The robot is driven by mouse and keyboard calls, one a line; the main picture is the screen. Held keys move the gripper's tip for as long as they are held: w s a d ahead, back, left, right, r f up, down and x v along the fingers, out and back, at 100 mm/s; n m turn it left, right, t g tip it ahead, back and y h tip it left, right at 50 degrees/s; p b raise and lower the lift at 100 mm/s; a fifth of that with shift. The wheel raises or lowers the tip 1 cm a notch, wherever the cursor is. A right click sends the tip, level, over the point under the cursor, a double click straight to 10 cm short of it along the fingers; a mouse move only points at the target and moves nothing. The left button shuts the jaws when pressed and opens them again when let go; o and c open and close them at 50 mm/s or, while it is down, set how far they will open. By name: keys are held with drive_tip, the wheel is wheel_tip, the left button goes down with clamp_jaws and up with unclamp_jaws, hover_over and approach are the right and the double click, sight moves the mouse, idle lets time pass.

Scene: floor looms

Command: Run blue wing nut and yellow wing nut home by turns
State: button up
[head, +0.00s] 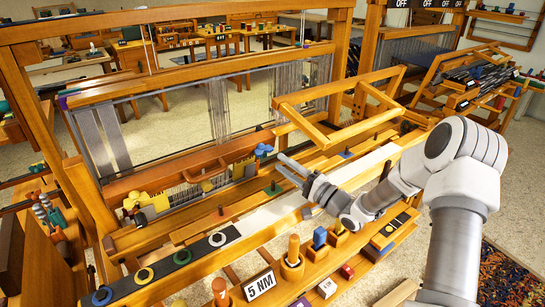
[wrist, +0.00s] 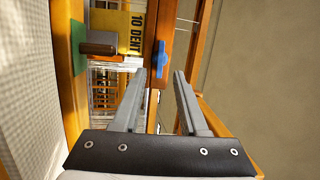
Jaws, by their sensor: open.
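The blue wing nut (head: 264,150) sits at the right end of the loom's front wooden beam. In the wrist view the blue wing nut (wrist: 160,66) lies against an orange wooden bar, seen between my fingers and beyond their tips. A yellow winged piece (head: 135,199), which looks like the yellow wing nut, is at the beam's left end; it is not clear in the wrist view. My gripper (head: 282,166) is open and empty, just right of and below the blue wing nut in the head view. Its fingers (wrist: 160,72) appear apart from the nut.
A yellow "10 DENT" plate (wrist: 128,30) and a dark peg (wrist: 98,48) on green are left of my fingers. A wooden frame (head: 340,125) rises right of my gripper. A tool rack with a "5 NM" sign (head: 260,285) and colored rings (head: 145,275) lie in front.

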drive_tip(key=v, duration=1.1)
drive_tip(key=shift+s, duration=0.15)
drive_tip(key=shift+d, duration=0.15)
